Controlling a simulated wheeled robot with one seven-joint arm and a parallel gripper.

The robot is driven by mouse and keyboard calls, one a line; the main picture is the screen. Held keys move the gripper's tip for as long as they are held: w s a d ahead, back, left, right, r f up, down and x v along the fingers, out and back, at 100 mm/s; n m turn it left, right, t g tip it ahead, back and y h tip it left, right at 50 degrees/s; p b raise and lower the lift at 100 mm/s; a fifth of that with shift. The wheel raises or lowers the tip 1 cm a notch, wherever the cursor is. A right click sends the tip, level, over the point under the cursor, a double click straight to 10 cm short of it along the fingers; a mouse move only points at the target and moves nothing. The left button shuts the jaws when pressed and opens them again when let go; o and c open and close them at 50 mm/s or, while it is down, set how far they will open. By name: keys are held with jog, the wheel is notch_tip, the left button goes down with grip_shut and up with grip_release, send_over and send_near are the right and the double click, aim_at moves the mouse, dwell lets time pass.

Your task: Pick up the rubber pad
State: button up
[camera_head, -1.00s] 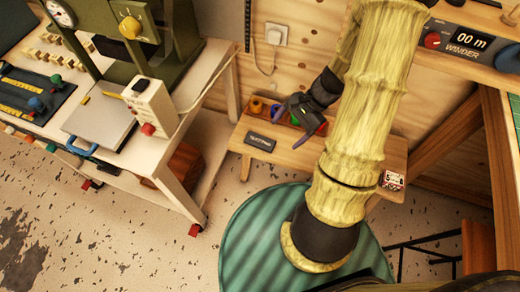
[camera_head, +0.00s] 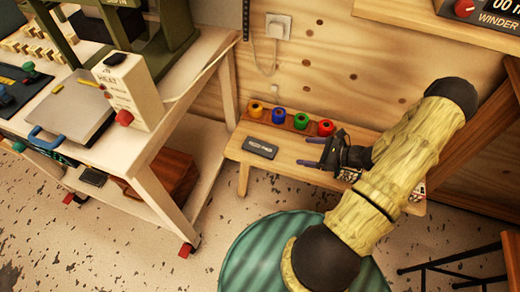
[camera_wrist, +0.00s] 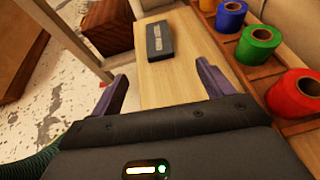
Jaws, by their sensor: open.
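The rubber pad (camera_head: 260,148) is a dark grey rectangular block with pale lettering. It lies flat on the left part of the low wooden bench (camera_head: 285,163). In the wrist view the pad (camera_wrist: 160,41) is ahead of my gripper, beyond the fingertips and roughly between their lines. My gripper (camera_head: 314,153) is over the right part of the bench with its fingers pointing left toward the pad. In the wrist view my gripper (camera_wrist: 160,82) shows two purple fingers spread wide with nothing between them. The pad is clear of the fingers.
A white workbench (camera_head: 150,150) with a press stands left. A small patterned box (camera_head: 417,190) sits at the bench's right end.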

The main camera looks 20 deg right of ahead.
jog(key=b, duration=0.3)
send_near(261, 147)
jog(key=x, duration=0.3)
jog(key=shift+w+d, duration=0.1)
jog(key=shift+w, duration=0.05)
jog(key=b+x, duration=0.2)
jog(key=x, duration=0.2)
jog(key=shift+f, duration=0.15)
jog(key=shift+w+a+f, duration=0.1)
jog(key=shift+w+a, duration=0.1)
jog(key=shift+a, duration=0.35)
jog(key=shift+c, duration=0.4)
jog(key=c, duration=1)
